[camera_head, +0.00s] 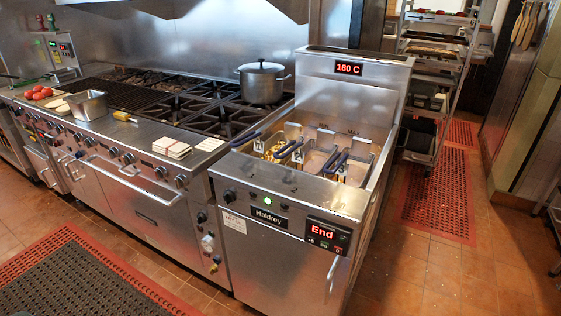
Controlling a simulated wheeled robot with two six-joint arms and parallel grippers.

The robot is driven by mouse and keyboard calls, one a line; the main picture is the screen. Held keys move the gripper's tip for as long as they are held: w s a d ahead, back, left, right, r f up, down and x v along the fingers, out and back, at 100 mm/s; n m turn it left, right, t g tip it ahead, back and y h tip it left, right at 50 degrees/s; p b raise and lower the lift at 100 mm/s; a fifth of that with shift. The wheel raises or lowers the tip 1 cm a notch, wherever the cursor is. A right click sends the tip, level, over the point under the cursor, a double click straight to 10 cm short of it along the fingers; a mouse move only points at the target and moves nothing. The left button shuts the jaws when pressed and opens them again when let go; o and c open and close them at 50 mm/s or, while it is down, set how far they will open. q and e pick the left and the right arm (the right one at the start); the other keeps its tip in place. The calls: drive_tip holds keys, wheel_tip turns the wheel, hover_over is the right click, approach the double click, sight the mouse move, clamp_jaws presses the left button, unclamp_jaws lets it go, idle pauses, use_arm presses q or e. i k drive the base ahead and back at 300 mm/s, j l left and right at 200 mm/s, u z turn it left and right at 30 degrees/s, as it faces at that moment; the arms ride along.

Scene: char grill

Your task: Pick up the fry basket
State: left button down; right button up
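Several fry baskets hang in the steel fryer (265,198) at the centre of the head view. The left fry basket (273,146) holds yellow fries and has a blue handle reaching toward the front left. A middle basket (313,160) and a right basket (354,170) also have blue handles; I cannot make out food in them. The fryer's back display reads 180 C, and its front panel reads "End". Neither of my grippers is in view.
A range with a lidded pot (262,82), a steel pan (87,104), red tomatoes (43,92) and bread slices (171,148) adjoins the fryer's left. A tray rack (440,75) stands behind right. Floor mats (85,275) lie in front; the floor right of the fryer is open.

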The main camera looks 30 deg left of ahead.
sight(292, 131)
drive_tip(key=i+l, duration=1)
drive_tip(key=i+j+u, duration=0.05)
